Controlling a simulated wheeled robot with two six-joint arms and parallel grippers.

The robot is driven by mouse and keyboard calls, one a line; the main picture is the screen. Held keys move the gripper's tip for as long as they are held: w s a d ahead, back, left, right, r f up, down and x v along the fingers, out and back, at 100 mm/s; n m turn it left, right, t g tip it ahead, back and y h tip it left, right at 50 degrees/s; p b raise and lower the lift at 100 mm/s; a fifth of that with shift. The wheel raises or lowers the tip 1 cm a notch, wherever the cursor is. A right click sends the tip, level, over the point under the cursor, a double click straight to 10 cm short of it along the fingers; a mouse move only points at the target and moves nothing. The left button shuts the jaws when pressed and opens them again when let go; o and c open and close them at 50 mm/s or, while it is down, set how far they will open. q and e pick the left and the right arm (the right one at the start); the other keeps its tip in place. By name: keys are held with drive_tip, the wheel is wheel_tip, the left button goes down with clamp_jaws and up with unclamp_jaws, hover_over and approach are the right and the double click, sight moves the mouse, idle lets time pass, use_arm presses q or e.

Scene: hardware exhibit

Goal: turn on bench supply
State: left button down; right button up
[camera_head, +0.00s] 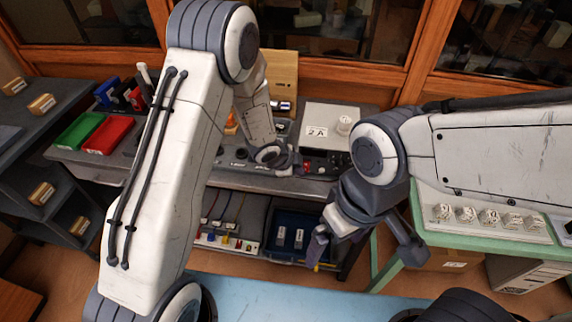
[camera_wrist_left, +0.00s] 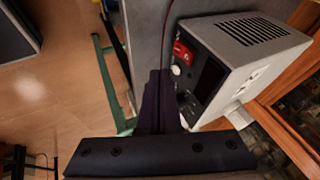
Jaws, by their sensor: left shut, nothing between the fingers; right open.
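The bench supply (camera_head: 326,117) is a light grey box with a "2A" label, standing on the dark bench at the back. In the left wrist view the bench supply (camera_wrist_left: 238,42) shows a vented face and a dark front panel with a red switch (camera_wrist_left: 183,52) and a white round knob or button (camera_wrist_left: 176,70). My left gripper (camera_head: 298,165) is shut and empty, close to the front of the supply. Its shut fingers (camera_wrist_left: 160,95) point toward the panel, near the switch; I cannot tell whether they touch it. My right gripper (camera_head: 364,243) is open and empty, in front of the bench.
Red (camera_head: 110,134) and green (camera_head: 79,130) cases lie on the left of the bench. A wooden board (camera_head: 271,75) stands behind. A green table (camera_head: 480,222) with several small devices is on the right. A blue bin (camera_head: 292,232) sits under the bench.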

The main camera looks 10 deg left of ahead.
use_arm(q)
drive_tip(key=p+v, duration=0.1)
drive_tip(key=v, duration=0.7)
drive_tip(key=shift+r, duration=0.35)
drive_tip(key=shift+w, duration=0.15)
drive_tip(key=s+r+n+y, duration=0.3)
drive_tip(key=s+r+n, duration=0.2)
drive_tip(key=s+r, duration=0.3)
drive_tip(key=s+r+n+g, duration=0.2)
drive_tip(key=s+r, duration=0.1)
drive_tip(key=s, duration=0.7)
drive_tip(key=s+d+r+n+g, duration=0.1)
drive_tip(key=s+r+n+g, duration=0.2)
drive_tip(key=s, duration=0.7)
drive_tip(key=shift+d+n, duration=0.3)
